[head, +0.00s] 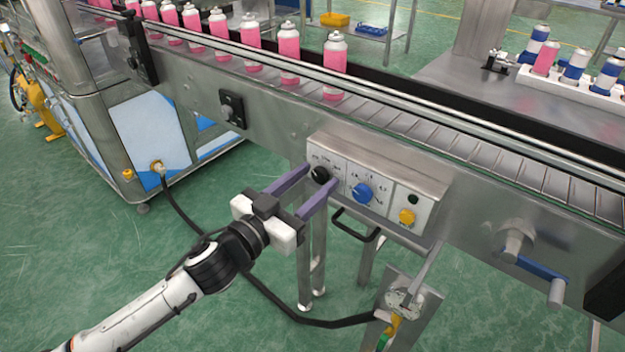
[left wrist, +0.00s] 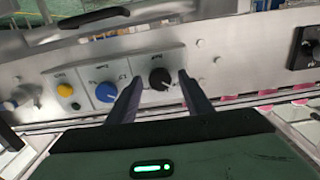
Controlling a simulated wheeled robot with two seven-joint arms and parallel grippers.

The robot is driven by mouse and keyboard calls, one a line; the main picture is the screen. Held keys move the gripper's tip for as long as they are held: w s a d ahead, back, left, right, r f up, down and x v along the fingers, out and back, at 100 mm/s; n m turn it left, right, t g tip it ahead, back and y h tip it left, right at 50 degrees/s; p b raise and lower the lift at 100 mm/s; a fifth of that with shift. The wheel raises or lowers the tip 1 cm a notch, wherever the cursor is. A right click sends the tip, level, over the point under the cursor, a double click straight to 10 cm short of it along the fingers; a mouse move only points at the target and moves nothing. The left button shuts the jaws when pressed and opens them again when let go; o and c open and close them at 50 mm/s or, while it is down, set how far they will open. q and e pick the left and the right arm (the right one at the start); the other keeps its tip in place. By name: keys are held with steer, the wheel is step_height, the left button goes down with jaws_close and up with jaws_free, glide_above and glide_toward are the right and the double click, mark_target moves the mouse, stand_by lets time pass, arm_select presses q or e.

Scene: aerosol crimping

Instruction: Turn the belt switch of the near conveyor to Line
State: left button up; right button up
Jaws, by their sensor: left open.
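The control box (head: 385,190) on the side of the near conveyor (head: 440,150) carries a black rotary knob (head: 320,174), a blue knob (head: 362,192) and a yellow button (head: 406,216). The labels are too small to read. My left gripper (head: 320,177) is open, its two purple-grey fingers on either side of the black knob. In the left wrist view the black knob (left wrist: 160,78) shows between the fingertips, with a visible gap to each finger; a small white mark shows on it. The blue knob (left wrist: 105,92) lies just left of the left finger there. My right gripper is not in view.
Pink cans (head: 334,68) stand in a row on the belt. A black handle (head: 355,226) sticks out below the box. A metal pedestal (head: 410,310) with a black cable stands in front. Another black knob (head: 231,110) sits further left on the conveyor side.

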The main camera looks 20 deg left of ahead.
arm_select(q)
steer(key=shift+w, duration=0.15)
steer(key=shift+c, duration=0.4)
steer(key=c, duration=1)
steer(key=shift+m, duration=0.4)
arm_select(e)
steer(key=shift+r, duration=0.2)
arm_select(q)
steer(key=m+p, duration=0.1)
steer(key=m, duration=0.1)
steer(key=shift+r+m+p, duration=0.1)
steer(key=shift+m+p, duration=0.65)
steer(key=shift+m, duration=0.45)
steer(key=m+p, duration=0.1)
steer(key=m, duration=0.2)
steer(key=shift+m, duration=0.8)
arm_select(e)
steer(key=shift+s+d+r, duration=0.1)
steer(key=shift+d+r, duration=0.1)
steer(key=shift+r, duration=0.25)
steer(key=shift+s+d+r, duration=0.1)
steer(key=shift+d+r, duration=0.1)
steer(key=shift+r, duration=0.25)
